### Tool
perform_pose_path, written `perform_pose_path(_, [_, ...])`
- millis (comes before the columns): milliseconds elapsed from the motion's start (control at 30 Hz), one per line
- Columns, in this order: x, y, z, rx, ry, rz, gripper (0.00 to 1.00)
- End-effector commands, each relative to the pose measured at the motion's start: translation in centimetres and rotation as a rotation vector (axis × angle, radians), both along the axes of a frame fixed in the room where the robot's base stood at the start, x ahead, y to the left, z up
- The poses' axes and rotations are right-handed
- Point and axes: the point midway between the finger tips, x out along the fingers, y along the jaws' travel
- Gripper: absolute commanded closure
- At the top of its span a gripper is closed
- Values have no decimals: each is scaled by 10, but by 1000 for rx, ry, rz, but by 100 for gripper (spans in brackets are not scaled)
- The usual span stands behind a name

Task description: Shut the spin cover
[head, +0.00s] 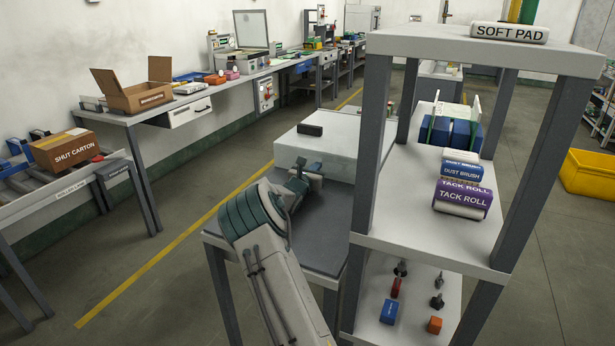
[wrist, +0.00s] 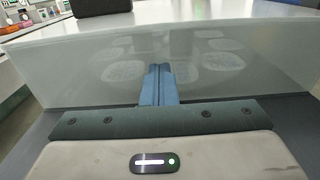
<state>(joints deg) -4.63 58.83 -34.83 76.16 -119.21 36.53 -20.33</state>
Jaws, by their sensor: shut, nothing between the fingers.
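A low, wide box with a pale top and a translucent grey-green front (head: 318,155) stands at the back of the dark bench; I take it to be the spin cover. A black block (head: 310,130) sits on its top. In the wrist view the front panel (wrist: 80,75) fills the middle, with several pale round shapes showing in it, and the black block (wrist: 100,6) is cut by the top edge. My gripper (head: 308,170) is shut and empty, its blue fingers (wrist: 158,72) at the front panel. I cannot tell whether they touch it.
A grey shelf rack (head: 400,243) stands close on the right, its post beside the bench. It carries a soft pad (head: 510,32), a tack roll (head: 463,198) and dust brushes (head: 461,165). The dark bench top (head: 325,225) is bare before the box.

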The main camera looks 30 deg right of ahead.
Motion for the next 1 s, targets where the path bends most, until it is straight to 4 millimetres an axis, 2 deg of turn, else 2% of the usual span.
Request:
perform_pose_path(300, [0, -11, 2, -2, -2, -7, 100])
perform_pose_path(633, [-3, -12, 5, -6, -6, -12, 100])
perform_pose_path(767, [-11, 0, 3, -4, -6, -13, 100])
perform_pose_path(1000, [-35, 42, 2, 1, -1, -8, 100])
